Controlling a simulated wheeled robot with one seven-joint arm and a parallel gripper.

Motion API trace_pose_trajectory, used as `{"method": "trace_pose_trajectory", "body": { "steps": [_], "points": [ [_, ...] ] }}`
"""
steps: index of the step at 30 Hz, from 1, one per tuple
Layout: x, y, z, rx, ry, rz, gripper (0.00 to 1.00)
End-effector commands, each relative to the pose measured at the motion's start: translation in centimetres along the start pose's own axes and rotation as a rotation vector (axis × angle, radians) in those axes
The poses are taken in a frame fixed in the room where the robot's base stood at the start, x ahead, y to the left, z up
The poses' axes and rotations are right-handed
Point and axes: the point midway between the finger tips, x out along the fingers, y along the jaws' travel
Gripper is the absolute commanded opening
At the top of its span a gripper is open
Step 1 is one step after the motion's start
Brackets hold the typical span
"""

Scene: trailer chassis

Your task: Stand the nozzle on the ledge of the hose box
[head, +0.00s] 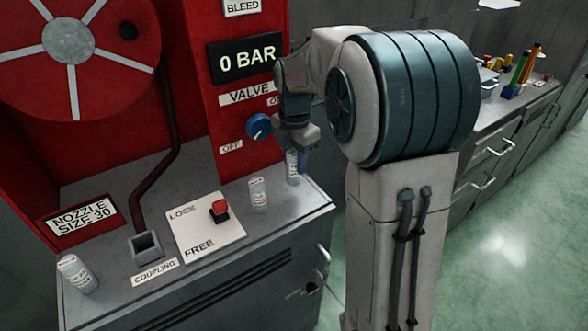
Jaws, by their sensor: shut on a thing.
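My gripper (297,160) is near the right end of the hose box, pointing down. It is shut on a pale cylindrical nozzle (292,172) with small print, whose upper part is partly hidden by the fingers. The held nozzle looks upright over the right end of the grey ledge (285,215); I cannot tell whether its base touches. A second pale nozzle (258,194) stands upright just left of it. A third (77,274) stands at the ledge's left front. The red hose box (205,95) carries a sign reading "NOZZLE SIZE 30" (83,217).
The ledge also holds a square coupling socket (146,246) and a LOCK/FREE plate (203,228) with a red knob. A blue valve knob (258,126) is close left of my gripper, below a "0 BAR" display (246,60). A bench with tools (515,90) stands at right.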

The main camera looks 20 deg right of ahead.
Motion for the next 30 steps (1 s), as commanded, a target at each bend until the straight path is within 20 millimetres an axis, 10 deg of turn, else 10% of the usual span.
{"method": "trace_pose_trajectory", "body": {
  "steps": [23,24,25,30],
  "points": [
    [4.6,0.2,0.0,0.0,0.0,0.001,0.05],
    [4.5,0.2,0.0,0.0,0.0,0.001,0.45],
    [4.5,0.2,0.0,0.0,0.0,0.001,0.53],
    [4.5,0.2,0.0,0.0,0.0,0.0,0.56]
  ]
}}
